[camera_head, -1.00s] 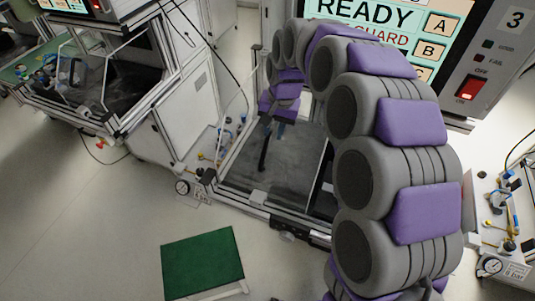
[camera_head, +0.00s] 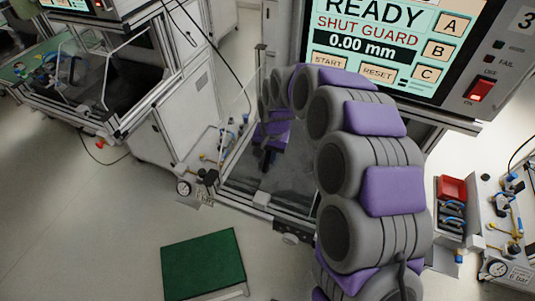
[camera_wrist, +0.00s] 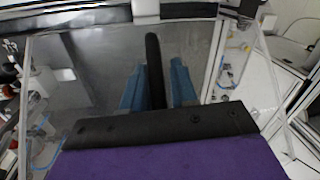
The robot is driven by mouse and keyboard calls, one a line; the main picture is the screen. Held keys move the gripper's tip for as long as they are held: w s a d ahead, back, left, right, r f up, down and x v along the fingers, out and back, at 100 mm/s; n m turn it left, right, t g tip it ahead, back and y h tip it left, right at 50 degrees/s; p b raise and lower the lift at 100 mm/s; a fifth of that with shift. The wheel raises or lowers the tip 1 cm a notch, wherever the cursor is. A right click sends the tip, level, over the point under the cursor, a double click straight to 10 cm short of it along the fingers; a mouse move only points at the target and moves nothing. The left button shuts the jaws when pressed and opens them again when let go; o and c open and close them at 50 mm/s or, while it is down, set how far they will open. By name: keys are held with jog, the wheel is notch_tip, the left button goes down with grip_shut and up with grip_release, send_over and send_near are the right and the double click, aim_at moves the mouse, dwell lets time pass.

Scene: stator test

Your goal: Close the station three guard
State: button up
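Station three has a screen (camera_head: 370,45) reading READY, SHUT GUARD and 0.00 mm. Its bay has a dark grey floor (camera_head: 240,172) and a metal front edge (camera_head: 235,206). My gripper (camera_head: 266,162) is low in the bay, partly hidden by my arm in the head view. In the wrist view, the two blue fingers of my gripper (camera_wrist: 157,68) stand apart on either side of a black bar (camera_wrist: 153,55), which looks like the guard handle. Narrow gaps show beside the bar near the fingertips; firm contact is not visible.
Another station (camera_head: 95,75) stands at the left. A green-topped stool or table (camera_head: 203,263) is in front. Floor at the left is clear.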

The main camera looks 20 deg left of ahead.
jog(key=shift+d, duration=0.15)
jog(key=c, duration=0.4)
grip_shut()
jog(key=shift+w+r, duration=0.1)
jog(key=s+d, duration=0.2)
jog(key=d, duration=3.3)
jog(key=shift+s+p, duration=0.3)
jog(key=shift+p, duration=0.15)
jog(key=shift+d+r, duration=0.1)
jog(key=shift+o, duration=2)
grip_release()
jog(key=shift+s+d, duration=0.1)
jog(key=shift+d, duration=0.05)
